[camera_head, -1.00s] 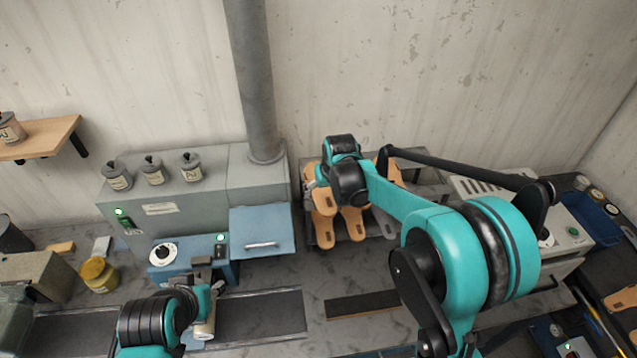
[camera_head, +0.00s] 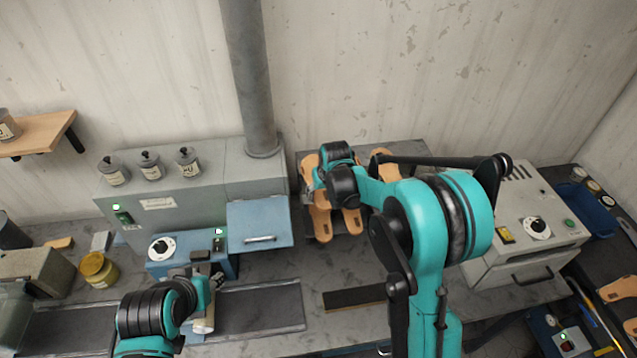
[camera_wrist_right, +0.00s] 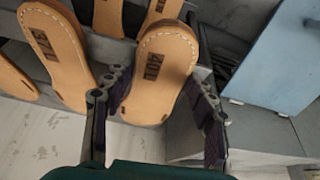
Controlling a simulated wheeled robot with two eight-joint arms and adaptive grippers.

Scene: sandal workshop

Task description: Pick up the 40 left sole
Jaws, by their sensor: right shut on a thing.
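The tan sole (camera_wrist_right: 165,58) in the right wrist view bears a dark stamp that seems to read 40; I cannot tell whether it is a left one. My right gripper (camera_wrist_right: 160,97) has one finger on each side of this sole and is shut on it. In the head view the sole (camera_head: 321,224) is at the rack's left, partly hidden by my right wrist. Its neighbour (camera_head: 352,223) stands just right of it. My left gripper (camera_head: 205,283) is low at the left over the bench; its jaws are too small to read.
More stamped soles (camera_wrist_right: 55,50) stand close beside the held one. A grey machine with a blue flap (camera_head: 262,228) is just left of the rack. A grey box with a knob (camera_head: 520,230) stands to the right. Dark strips (camera_head: 262,306) lie on the bench in front.

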